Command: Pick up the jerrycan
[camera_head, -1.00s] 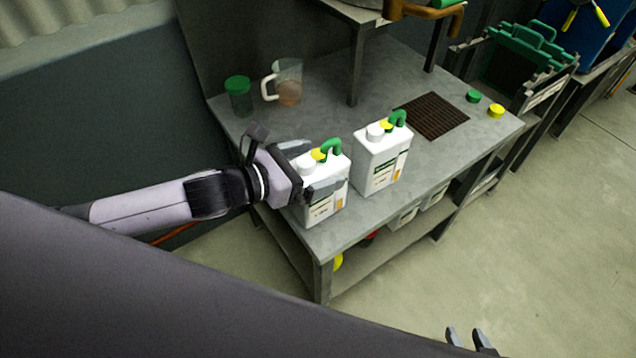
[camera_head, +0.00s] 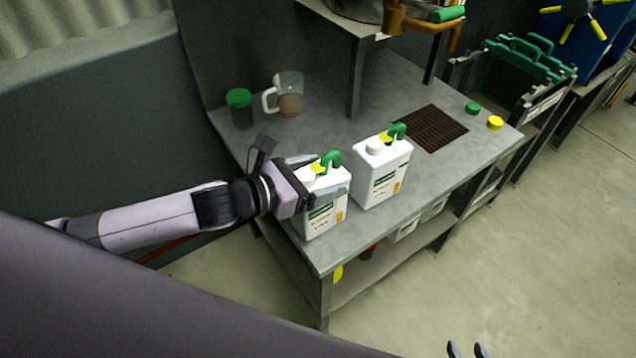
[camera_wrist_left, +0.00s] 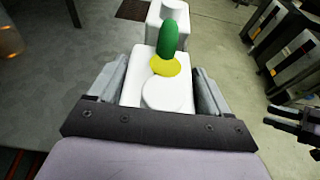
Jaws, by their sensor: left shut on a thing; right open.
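A white jerrycan (camera_head: 326,216) with a green handle, yellow ring and white cap stands near the front left edge of the grey workbench (camera_head: 300,150). My left gripper (camera_head: 315,178) is shut on it, one finger on either side of its upper body. In the left wrist view the jerrycan (camera_wrist_left: 158,92) sits between both fingers. A second, similar jerrycan (camera_head: 382,175) stands upright just right of it, free of any gripper. My right gripper (camera_head: 468,350) shows only its fingertips at the bottom edge, open and empty.
A green-lidded jar (camera_head: 240,108) and a clear jug (camera_head: 289,95) stand at the back left. A brown grate (camera_head: 432,127) is set in the bench, with a green cap (camera_head: 472,108) and a yellow cap (camera_head: 495,123) to its right. An upper shelf leg (camera_head: 355,75) stands behind the jerrycans.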

